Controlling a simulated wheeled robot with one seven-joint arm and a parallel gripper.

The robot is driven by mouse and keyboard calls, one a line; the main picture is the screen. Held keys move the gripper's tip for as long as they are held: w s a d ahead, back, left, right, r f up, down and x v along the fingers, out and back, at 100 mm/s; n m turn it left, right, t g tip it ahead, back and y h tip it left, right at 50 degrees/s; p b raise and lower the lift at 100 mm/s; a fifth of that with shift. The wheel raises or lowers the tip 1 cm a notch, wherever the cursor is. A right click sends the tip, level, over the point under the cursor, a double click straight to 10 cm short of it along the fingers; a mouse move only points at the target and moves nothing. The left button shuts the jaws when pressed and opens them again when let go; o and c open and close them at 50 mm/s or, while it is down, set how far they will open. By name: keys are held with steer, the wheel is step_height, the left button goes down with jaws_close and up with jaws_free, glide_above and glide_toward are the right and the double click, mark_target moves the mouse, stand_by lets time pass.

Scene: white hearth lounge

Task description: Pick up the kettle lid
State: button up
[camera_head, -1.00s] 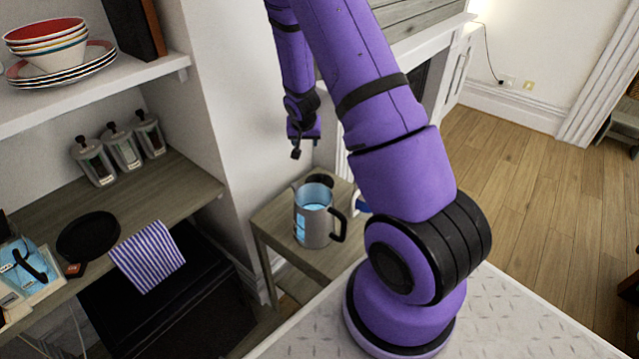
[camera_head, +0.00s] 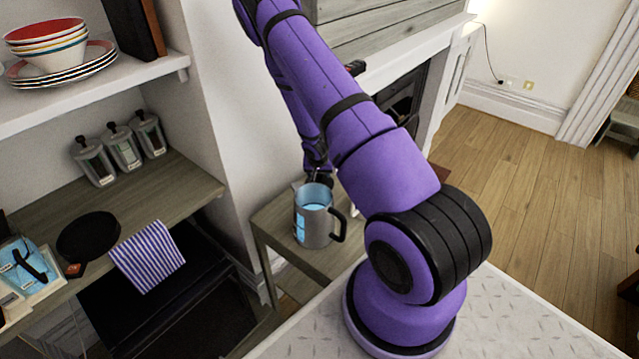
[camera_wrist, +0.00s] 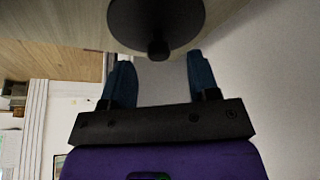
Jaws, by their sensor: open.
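The kettle lid (camera_wrist: 155,18) is a dark round disc with a small knob, lying on the wooden side table (camera_wrist: 60,25) in the wrist view. My gripper (camera_wrist: 157,58) is open, with its two bluish fingertips apart on either side of the knob. The fingers do not touch the knob, and I cannot tell whether they reach down level with it. In the head view my gripper (camera_head: 318,174) is just behind the kettle (camera_head: 313,226), a metal jug with a black handle, open top and blue inside. The lid is mostly hidden there behind the kettle and gripper.
The white wall (camera_head: 245,120) rises close to the left of the side table (camera_head: 275,222). A white object, partly hidden by my arm, stands right of the kettle. A counter with several jars (camera_head: 122,147) and a striped cloth (camera_head: 148,256) is at the left.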

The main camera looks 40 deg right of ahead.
mark_target(319, 175)
steer(key=shift+x, duration=1.85)
steer(key=c, duration=1)
steer(key=shift+r, duration=0.1)
